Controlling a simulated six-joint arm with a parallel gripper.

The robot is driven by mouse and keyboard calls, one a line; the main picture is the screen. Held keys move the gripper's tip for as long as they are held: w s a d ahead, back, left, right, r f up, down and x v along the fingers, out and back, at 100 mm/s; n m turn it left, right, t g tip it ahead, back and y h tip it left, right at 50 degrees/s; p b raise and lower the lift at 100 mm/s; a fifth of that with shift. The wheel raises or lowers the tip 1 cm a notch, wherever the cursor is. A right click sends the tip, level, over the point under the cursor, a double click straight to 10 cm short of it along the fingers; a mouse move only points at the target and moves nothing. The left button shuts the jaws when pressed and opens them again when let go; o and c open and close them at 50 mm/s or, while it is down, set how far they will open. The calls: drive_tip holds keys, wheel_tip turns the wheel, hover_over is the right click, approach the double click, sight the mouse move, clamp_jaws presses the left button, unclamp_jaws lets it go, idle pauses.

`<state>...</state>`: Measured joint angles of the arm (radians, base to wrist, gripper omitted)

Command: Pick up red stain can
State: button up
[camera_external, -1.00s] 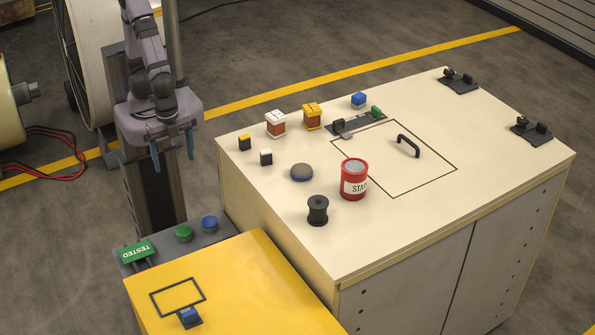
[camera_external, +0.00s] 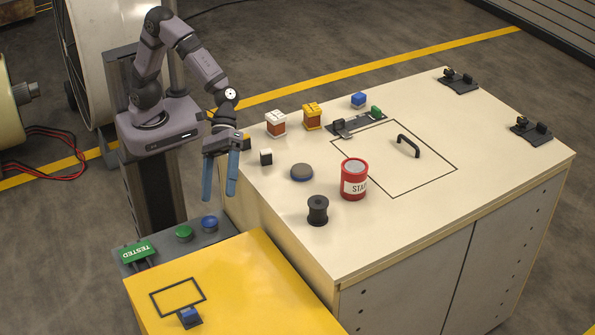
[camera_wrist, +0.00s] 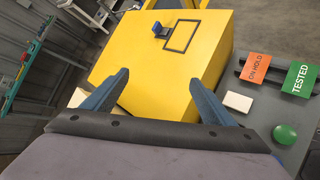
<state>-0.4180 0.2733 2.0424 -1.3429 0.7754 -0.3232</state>
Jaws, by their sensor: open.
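The red stain can (camera_external: 354,180) stands upright on the light cabinet top (camera_external: 300,238), near the front middle, with a white label reading "STA" and a grey lid. My gripper (camera_external: 218,196) hangs left of the cabinet top, fingers pointing down, well apart from the can. Its blue fingers are spread and empty. In the wrist view my gripper (camera_wrist: 155,88) faces the yellow box (camera_wrist: 150,55); the can is not in that view.
A black spool (camera_external: 318,210) and a grey-brown round puck (camera_external: 302,172) stand left of the can. Small blocks and two orange-brown parts (camera_external: 276,124) sit behind. A black handle (camera_external: 408,145) rises right of the can. Green and blue buttons (camera_external: 209,223) lie below my gripper.

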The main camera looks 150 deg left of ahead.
drive_tip(key=w+a+r+n+t+y, duration=0.1)
drive_tip(key=w+a+r+n+t, duration=0.15)
drive_tip(key=a, duration=0.25)
drive_tip(key=w+a+r+n+t+y+b, duration=0.1)
drive_tip(key=w+a+n+t, duration=0.15)
drive_tip(key=a+n, duration=0.2)
drive_tip(key=w+a+r+n+t+y, duration=0.1)
drive_tip(key=w+a+n, duration=0.15)
drive_tip(key=a, duration=0.35)
wheel_tip(320, 180, up, 5)
drive_tip(key=n+t+y+b, duration=0.2)
drive_tip(key=n+t+y, duration=0.1)
drive_tip(key=n+y, duration=0.5)
hover_over(349, 162)
drive_tip(key=s, duration=0.3)
drive_tip(key=n+h, duration=0.1)
drive_tip(key=f+p, duration=0.1)
drive_tip(key=f, duration=0.1)
drive_tip(key=w+f+p, duration=0.1)
drive_tip(key=f, duration=0.1)
drive_tip(key=f+p, duration=0.1)
drive_tip(key=f, duration=0.2)
drive_tip(key=shift+w+d, duration=0.2)
drive_tip(key=shift+w, duration=0.2)
drive_tip(key=shift+w+a, duration=0.2)
drive_tip(key=shift+w, duration=0.5)
drive_tip(key=shift+c, duration=0.4)
drive_tip(key=shift+r, duration=0.1)
drive_tip(key=c, duration=1.4)
